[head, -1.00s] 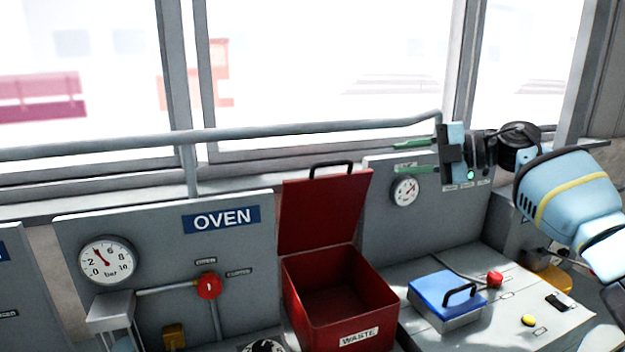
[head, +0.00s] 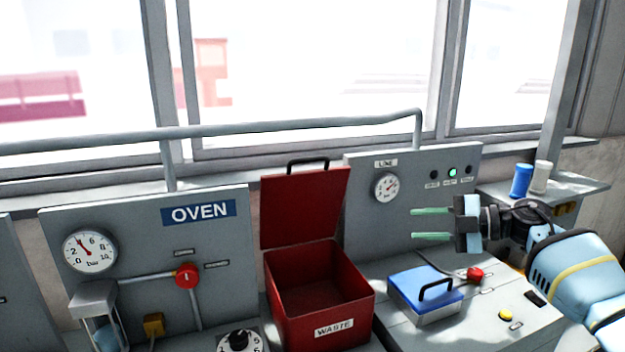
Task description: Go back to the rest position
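My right gripper (head: 432,224) is in the head view at the right, with its two green fingers spread apart and pointing left. Nothing is between the fingers. It is held up in front of the line panel (head: 350,220), above the blue-lidded box (head: 425,287). My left gripper is not in view.
An open red waste bin (head: 318,275) stands left of the box, its lid raised. The oven panel (head: 140,235) has a gauge (head: 90,250) and a red valve knob (head: 187,275). A blue cup (head: 522,180) and a white cup (head: 541,177) stand on the right shelf (head: 575,188).

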